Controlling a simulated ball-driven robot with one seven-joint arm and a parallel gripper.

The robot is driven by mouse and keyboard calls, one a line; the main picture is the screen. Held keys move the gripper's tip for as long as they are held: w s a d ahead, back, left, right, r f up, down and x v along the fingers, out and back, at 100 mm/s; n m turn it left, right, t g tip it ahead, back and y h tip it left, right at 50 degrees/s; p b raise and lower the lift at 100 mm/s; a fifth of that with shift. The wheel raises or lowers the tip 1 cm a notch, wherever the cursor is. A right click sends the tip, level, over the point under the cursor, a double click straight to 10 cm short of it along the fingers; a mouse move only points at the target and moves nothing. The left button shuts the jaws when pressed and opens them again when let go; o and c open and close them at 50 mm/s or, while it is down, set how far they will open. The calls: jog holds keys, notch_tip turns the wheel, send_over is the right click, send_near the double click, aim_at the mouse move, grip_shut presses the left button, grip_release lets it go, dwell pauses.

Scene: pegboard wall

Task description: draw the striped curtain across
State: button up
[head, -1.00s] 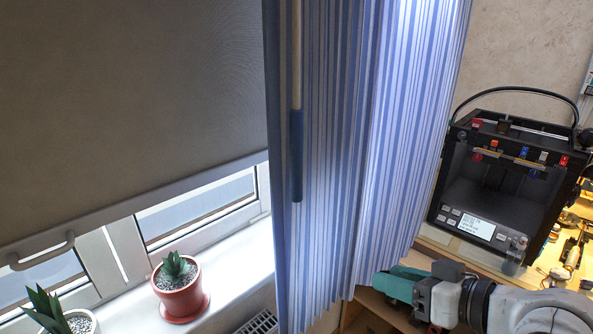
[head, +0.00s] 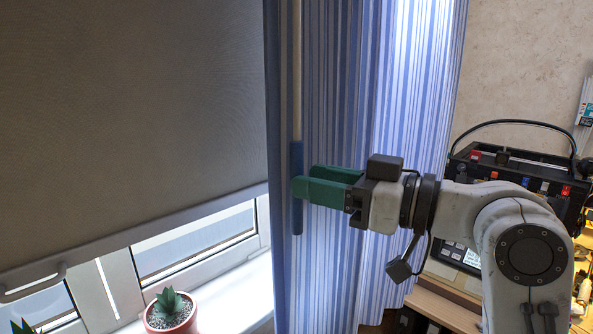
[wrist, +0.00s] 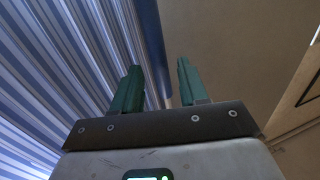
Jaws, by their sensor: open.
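The striped blue-and-white curtain (head: 390,110) hangs gathered in folds right of the window, with a plain blue leading edge on its left. A pale draw rod with a blue handle (head: 297,222) hangs along that edge. My gripper (head: 303,179) is open at the handle, its green fingers pointing left. The near finger crosses in front of the handle and the far finger lies deeper.
A grey roller blind (head: 130,100) covers most of the window on the left. A succulent in a red pot (head: 170,315) stands on the white sill (head: 240,295).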

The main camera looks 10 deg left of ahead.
jog(key=shift+p+x, duration=0.3)
jog(key=shift+x, duration=1.65)
grip_shut()
